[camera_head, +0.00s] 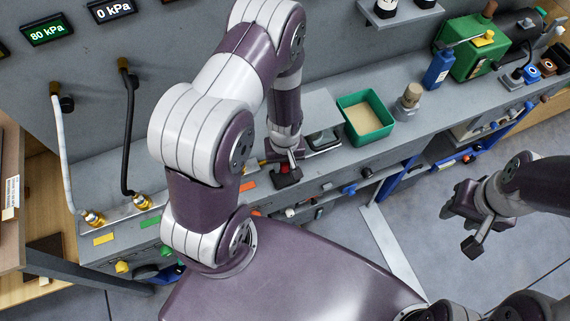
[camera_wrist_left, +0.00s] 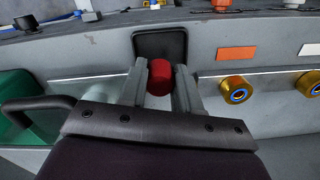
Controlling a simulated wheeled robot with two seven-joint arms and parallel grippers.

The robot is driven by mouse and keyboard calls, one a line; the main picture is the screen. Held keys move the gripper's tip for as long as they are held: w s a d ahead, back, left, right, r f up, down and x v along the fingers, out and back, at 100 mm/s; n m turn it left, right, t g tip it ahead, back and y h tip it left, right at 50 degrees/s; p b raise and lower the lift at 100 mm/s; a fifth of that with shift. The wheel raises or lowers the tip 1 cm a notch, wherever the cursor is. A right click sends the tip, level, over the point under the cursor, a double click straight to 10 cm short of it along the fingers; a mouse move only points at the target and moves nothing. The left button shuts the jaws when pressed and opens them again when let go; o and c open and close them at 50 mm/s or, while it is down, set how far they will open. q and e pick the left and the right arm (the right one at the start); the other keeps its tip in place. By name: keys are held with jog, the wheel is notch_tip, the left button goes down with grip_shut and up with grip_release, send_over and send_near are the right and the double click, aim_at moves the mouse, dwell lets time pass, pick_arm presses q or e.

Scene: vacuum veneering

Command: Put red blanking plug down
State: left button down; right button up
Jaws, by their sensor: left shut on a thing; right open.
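The red blanking plug (camera_wrist_left: 160,77) sits between the two fingers of my left gripper (camera_wrist_left: 161,88) in the left wrist view. My left gripper (camera_head: 288,168) is shut on it, at the front of the grey bench in the head view, where only a little red shows. A dark square pad (camera_wrist_left: 160,44) lies right by the plug in the left wrist view; I cannot tell whether the plug touches it. My right gripper (camera_head: 462,226) is open and empty at the right, over the floor and away from the bench.
A green tray (camera_head: 366,117) with tan contents stands right of my left gripper on the bench. Brass fittings (camera_head: 142,201) with hoses are at the left. An orange label (camera_wrist_left: 236,54) and a gold port (camera_wrist_left: 236,90) are beside the pad. A green machine (camera_head: 470,48) stands at the back right.

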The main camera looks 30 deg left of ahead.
pick_arm(q)
jog(key=shift+s+d+f, duration=0.15)
jog(key=shift+d+f, duration=0.05)
jog(key=shift+f, duration=0.55)
jog(key=shift+s+a+f, duration=0.15)
jog(key=shift+s, duration=0.05)
jog(key=shift+w+f, duration=0.15)
jog(key=shift+f, duration=0.25)
jog(key=c, duration=0.8)
grip_release()
notch_tip(320, 180, up, 14)
notch_tip(320, 180, up, 10)
jog(key=m+t, duration=0.2)
jog(key=m, duration=0.5)
send_over(286, 165)
jog(key=s+d, duration=0.2)
jog(key=s, duration=0.2)
jog(key=shift+s, duration=0.15)
